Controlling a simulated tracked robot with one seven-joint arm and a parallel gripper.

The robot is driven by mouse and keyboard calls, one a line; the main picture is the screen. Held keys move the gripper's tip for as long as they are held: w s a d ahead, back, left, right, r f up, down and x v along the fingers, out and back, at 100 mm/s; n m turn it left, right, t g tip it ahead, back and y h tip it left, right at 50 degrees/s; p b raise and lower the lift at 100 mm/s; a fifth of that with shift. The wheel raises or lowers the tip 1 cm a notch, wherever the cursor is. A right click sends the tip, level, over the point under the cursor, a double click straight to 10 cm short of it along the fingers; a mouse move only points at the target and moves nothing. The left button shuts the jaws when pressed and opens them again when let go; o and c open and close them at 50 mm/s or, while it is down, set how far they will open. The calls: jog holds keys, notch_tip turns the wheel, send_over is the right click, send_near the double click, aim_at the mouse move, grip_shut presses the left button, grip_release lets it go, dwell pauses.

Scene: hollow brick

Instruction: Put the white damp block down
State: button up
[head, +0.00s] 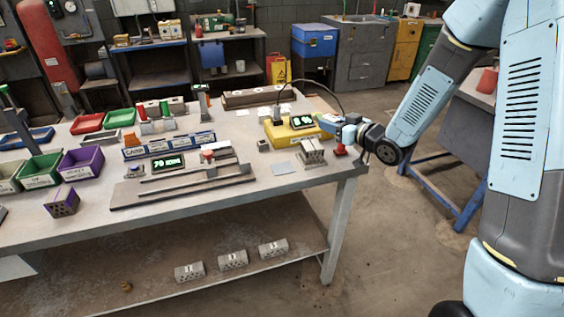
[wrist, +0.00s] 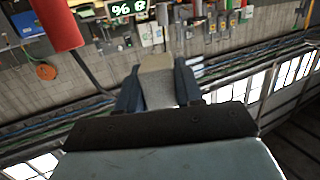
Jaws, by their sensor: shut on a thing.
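In the wrist view a pale beige-grey block (wrist: 157,88) sits between the two dark fingers of my gripper (wrist: 158,76), which is shut on it. In the head view my gripper (head: 332,122) is above the right end of the workbench, close to the right side of a yellow device (head: 292,136) with a lit green display. The held block is hard to make out there. I cannot tell whether it touches anything below.
A grey hollow brick (head: 313,153) stands on the bench near its right edge, beside a pale flat square (head: 283,168). A long rail fixture (head: 183,188) lies to the left. Three labelled bricks (head: 233,260) rest on the lower shelf.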

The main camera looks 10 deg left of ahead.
jog(key=shift+s+a, duration=0.2)
jog(key=shift+a, duration=0.3)
jog(key=s+a+f, duration=0.3)
jog(key=a+f, duration=0.1)
jog(key=a, duration=0.4)
send_over(283, 168)
jog(key=f, duration=0.2)
jog(key=d+f, duration=0.1)
jog(key=f, duration=0.1)
jog(key=shift+w+f, duration=0.1)
jog(key=shift+w, duration=0.1)
jog(key=shift+s+a+f, duration=0.25)
jog(key=shift+a+f, duration=0.4)
jog(key=shift+f, duration=1.6)
jog(key=o, duration=1)
jog(key=shift+f, duration=0.1)
jog(key=shift+d, duration=0.1)
